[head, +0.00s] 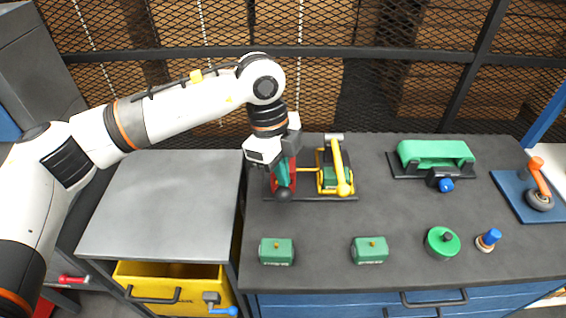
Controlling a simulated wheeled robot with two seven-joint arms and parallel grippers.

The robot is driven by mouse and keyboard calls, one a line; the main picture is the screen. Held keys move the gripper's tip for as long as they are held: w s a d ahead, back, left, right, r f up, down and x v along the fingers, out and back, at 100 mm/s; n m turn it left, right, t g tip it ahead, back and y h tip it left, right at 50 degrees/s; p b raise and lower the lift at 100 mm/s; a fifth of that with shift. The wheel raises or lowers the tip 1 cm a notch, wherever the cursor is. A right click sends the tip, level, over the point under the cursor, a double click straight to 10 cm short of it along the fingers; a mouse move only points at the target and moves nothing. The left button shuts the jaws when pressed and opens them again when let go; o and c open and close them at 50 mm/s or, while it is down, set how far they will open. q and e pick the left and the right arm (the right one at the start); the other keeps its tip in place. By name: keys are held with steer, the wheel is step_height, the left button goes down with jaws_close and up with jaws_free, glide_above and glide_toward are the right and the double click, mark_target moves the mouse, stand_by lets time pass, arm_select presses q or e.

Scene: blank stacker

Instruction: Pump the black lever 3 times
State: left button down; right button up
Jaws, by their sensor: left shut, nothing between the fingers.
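A small press-like device stands on the dark plate (318,198) at the back left of the dark worktop. Its left part has a red frame (292,184) and a lever ending in a black ball knob (283,194), low at the front. My left gripper (281,160) is above and behind this knob, pointing down over the red frame. It is shut and holds nothing. It hides the upper part of the red frame, and I cannot tell whether it touches the lever. A yellow lever (340,165) stands beside it on the right. My right gripper is out of view.
Two green blocks (276,251) (370,250), a green round knob (441,242) and a blue-topped peg (488,239) are in front. A green-topped device (436,154) and an orange-handled tool (540,180) stand right. The grey table (160,205) is bare.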

mark_target(280, 192)
arm_select(q)
steer(key=shift+f, duration=0.1)
stand_by(0.4)
steer(key=shift+f+b, duration=3.35)
steer(key=shift+f, duration=0.85)
steer(key=shift+r, duration=0.2)
step_height(280, 192, up, 10)
steer(key=p, duration=0.5)
steer(key=shift+p, duration=0.35)
